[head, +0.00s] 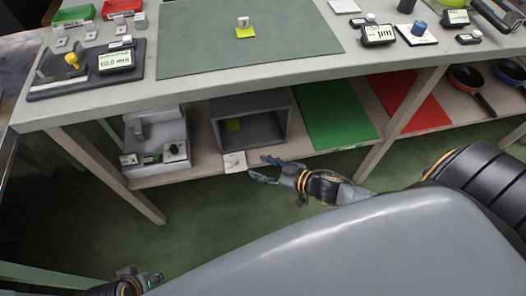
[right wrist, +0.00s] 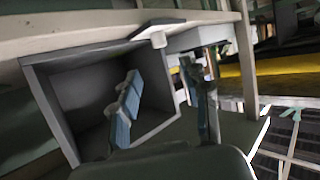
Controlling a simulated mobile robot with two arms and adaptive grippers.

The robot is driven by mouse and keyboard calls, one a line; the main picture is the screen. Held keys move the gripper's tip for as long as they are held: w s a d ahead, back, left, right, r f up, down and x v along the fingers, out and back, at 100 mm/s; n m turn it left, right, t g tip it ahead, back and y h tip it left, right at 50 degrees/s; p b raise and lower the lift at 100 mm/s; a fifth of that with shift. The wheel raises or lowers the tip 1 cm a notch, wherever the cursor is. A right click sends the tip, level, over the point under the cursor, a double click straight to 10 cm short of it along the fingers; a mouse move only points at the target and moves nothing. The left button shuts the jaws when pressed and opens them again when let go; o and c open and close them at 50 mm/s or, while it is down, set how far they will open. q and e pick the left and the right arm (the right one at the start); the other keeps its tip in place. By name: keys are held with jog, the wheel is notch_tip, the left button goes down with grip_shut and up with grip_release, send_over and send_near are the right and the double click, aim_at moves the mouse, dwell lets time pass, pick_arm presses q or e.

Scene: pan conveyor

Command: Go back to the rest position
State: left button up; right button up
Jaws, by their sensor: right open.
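My right gripper (head: 262,169) is open and empty in the head view. It is in front of the lower shelf, near the open grey box. The right wrist view shows its two blue-grey fingers (right wrist: 168,100) spread apart with nothing between them. The grey box lies behind the fingers in that view. My left gripper (head: 142,277) shows only in part at the bottom left of the head view, low over the floor; its finger state is unclear.
The workbench (head: 300,75) has a green mat (head: 190,40) and a small part on a yellow-green note (head: 245,31). Below, the shelf holds a grey device (head: 155,143), the open grey box (head: 278,148), green (head: 330,115) and red (head: 408,100) sheets, and pans (head: 470,85). Green floor lies free in front.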

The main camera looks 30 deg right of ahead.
dwell(0.3)
jog(key=s+m+g+h, duration=0.4)
jog(key=s+g+h, duration=0.4)
jog(key=s, duration=0.7)
pick_arm(q)
jog(key=s+f+g+p, duration=0.1)
jog(key=s+f+p, duration=0.4)
jog(key=f+p, duration=0.55)
pick_arm(e)
jog(key=s+f+g+y, duration=0.15)
jog(key=s+f, duration=0.25)
jog(key=f, duration=0.6)
pick_arm(q)
jog(key=s+a+f+p, duration=0.1)
jog(key=s+p, duration=0.4)
jog(key=s, duration=0.2)
jog(key=s+a+f+g+p, duration=0.1)
jog(key=s+p, duration=0.3)
jog(key=s, duration=0.4)
jog(key=shift+a+f+p, duration=0.35)
jog(key=shift+a+f, duration=0.25)
jog(key=shift+f, duration=0.1)
pick_arm(e)
jog(key=s+d+f, duration=0.1)
jog(key=s, duration=0.6)
jog(key=s+d+f+g, duration=0.1)
jog(key=s+d+f, duration=0.1)
jog(key=s, duration=0.6)
jog(key=shift+s+f, duration=0.15)
jog(key=shift+f, duration=0.15)
